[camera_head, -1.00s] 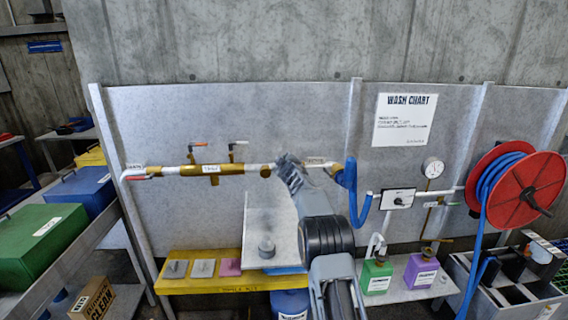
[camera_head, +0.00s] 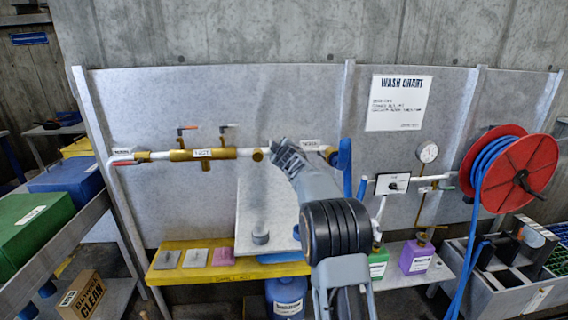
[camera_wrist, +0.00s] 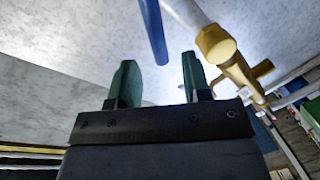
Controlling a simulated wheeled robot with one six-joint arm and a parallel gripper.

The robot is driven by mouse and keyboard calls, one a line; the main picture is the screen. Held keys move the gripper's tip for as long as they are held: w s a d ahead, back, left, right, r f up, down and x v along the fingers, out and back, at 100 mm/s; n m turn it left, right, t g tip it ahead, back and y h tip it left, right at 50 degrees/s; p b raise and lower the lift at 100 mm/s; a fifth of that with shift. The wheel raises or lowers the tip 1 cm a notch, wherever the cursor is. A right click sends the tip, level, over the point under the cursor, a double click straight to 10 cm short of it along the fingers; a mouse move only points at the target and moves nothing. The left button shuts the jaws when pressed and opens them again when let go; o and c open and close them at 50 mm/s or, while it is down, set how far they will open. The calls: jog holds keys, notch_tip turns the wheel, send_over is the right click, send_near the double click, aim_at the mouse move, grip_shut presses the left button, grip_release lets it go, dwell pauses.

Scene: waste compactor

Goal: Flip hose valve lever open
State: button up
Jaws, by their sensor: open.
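My gripper (camera_wrist: 157,68) is open, with two dark green fingers; in the head view its end is mostly hidden by my own arm. A blue bar (camera_wrist: 152,30) lies ahead of the gap between the fingertips, and nothing is gripped. I cannot tell whether it is a lever or a hose. In the head view a blue curved piece (camera_head: 344,158) hangs at the pipe line just right of my gripper, its lower part hidden behind my arm. A brass manifold (camera_head: 203,154) on the left carries an orange-red lever (camera_head: 188,128) and a grey lever (camera_head: 228,126).
A wash chart (camera_head: 398,103) hangs on the panel. A gauge (camera_head: 428,152), a switch box (camera_head: 392,183) and a red hose reel (camera_head: 514,167) are at the right. A yellow shelf (camera_head: 200,272) and green (camera_head: 377,263) and purple (camera_head: 416,257) containers are below.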

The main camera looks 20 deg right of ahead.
jog(key=b+v, duration=0.1)
jog(key=v, duration=0.6)
jog(key=shift+b, duration=0.4)
